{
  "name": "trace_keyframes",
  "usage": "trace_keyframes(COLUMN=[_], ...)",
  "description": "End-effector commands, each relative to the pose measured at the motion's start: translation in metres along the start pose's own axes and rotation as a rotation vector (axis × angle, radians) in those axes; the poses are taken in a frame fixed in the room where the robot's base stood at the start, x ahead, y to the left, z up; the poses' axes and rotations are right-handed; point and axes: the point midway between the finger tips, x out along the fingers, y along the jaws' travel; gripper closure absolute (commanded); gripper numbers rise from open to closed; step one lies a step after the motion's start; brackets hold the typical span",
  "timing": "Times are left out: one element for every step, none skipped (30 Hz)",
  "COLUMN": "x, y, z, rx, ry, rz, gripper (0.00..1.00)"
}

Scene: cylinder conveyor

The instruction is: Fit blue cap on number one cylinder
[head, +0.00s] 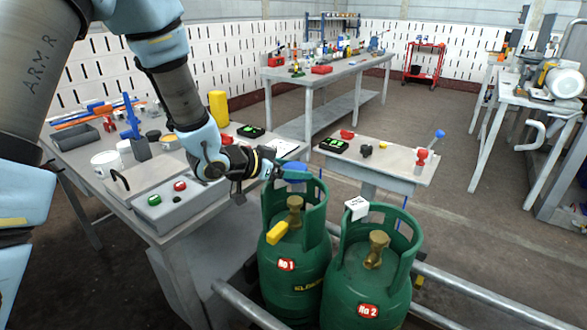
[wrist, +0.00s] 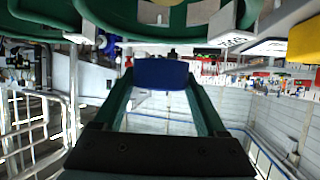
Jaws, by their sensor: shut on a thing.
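My gripper (head: 291,174) is shut on the blue cap (head: 294,166), just above the rear rim of the green cylinder labelled No 1 (head: 278,263). In the wrist view the blue cap (wrist: 161,74) sits between the tips of the two green fingers. The brass valve (head: 295,208) of cylinder No 1 stands bare inside its collar, lower in the picture than the cap. A yellow tag (head: 277,232) hangs at the front of that cylinder. The cap appears apart from the valve.
Green cylinder No 2 (head: 363,278) stands close at the right, with a white tag (head: 356,207) and a brass valve (head: 378,246). Metal conveyor rails (head: 465,288) run beside the cylinders. A workbench with a grey button box (head: 168,206) is at the left; a small table (head: 392,165) stands behind.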

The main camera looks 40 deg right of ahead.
Motion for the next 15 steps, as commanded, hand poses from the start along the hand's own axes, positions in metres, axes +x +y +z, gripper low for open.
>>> trace_keyframes(x=[0.003,0.004,0.006,0.007,0.008,0.010,0.011,0.013,0.014,0.015,0.017,0.018,0.019,0.020,0.021], y=[0.000,0.000,0.000,0.000,0.000,0.000,0.000,0.000,0.000,0.000,0.000,0.000,0.000,0.001,0.001], z=[0.007,0.009,0.012,0.015,0.017,0.021,0.024,0.026,0.029,0.032,0.034,0.037,0.039,0.041,0.043], rx=[-0.001,-0.001,0.000,0.000,0.000,0.000,0.000,0.000,0.000,0.000,0.000,0.000,0.000,0.000,0.000], ry=[0.000,0.000,0.000,0.000,0.000,0.000,0.000,0.000,0.000,0.000,0.000,0.000,0.000,0.000,0.000], rz=[0.000,0.000,0.000,0.000,0.000,0.000,0.000,0.000,0.000,0.000,0.000,0.000,0.000,0.000,0.001], gripper=[0.78,0.78,0.78,0.78,0.78,0.78,0.78,0.78,0.78,0.78,0.78,0.78,0.78,0.78,0.78])
